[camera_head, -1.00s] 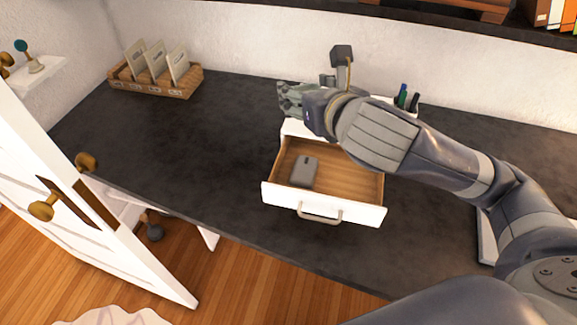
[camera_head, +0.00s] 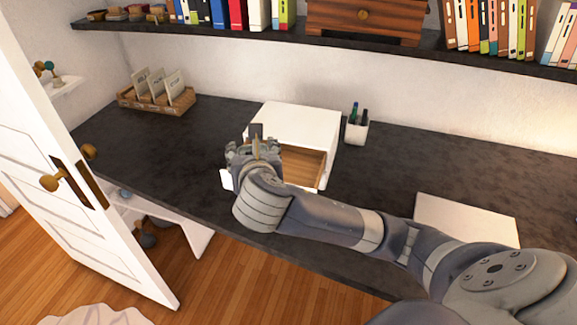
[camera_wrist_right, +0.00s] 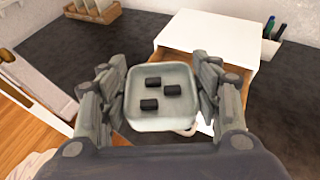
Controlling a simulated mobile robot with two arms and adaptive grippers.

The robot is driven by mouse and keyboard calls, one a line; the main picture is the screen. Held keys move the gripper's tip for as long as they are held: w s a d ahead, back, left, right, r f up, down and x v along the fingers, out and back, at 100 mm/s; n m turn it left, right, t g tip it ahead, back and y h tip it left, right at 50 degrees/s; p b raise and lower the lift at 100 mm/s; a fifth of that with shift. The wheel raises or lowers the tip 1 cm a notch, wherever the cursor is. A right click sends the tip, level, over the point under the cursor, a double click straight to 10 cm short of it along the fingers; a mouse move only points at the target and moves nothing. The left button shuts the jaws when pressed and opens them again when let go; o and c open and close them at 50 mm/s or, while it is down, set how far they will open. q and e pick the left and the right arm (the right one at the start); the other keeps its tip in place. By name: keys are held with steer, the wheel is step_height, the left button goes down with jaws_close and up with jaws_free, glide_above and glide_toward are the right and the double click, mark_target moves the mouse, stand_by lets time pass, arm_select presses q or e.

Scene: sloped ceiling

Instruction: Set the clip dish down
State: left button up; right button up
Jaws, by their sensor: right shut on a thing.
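The clip dish (camera_wrist_right: 162,123) is a small pale grey-green square tray with three black clips (camera_wrist_right: 160,91) in it, seen in the right wrist view. My right gripper (camera_wrist_right: 160,68) is shut on it, with a finger at its left side and one at its right. In the head view my right gripper (camera_head: 252,150) is over the front left of the open drawer (camera_head: 302,162), and it hides the dish. The dish looks level and held above the desk and drawer front. My left gripper is not in view.
The white drawer box (camera_head: 296,120) stands on the dark desk (camera_head: 375,195). Desk left of the drawer is clear. A white door (camera_head: 75,200) stands at the left.

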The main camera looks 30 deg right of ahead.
step_height(320, 180, down, 6)
steer(key=d+m+g+h+p, duration=0.1)
steer(key=d+m+g+h, duration=0.1)
steer(key=m+h, duration=0.1)
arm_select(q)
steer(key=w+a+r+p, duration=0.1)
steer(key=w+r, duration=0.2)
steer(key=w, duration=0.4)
arm_select(e)
steer(key=m+g+h+p, duration=0.2)
steer(key=m+p, duration=0.1)
glide_above(296, 180)
step_height(296, 180, down, 6)
steer(key=shift+d+f, duration=0.15)
step_height(296, 180, down, 2)
steer(key=shift+f+n+p, duration=0.15)
steer(key=shift+n+p, duration=0.15)
steer(key=shift+f, duration=0.35)
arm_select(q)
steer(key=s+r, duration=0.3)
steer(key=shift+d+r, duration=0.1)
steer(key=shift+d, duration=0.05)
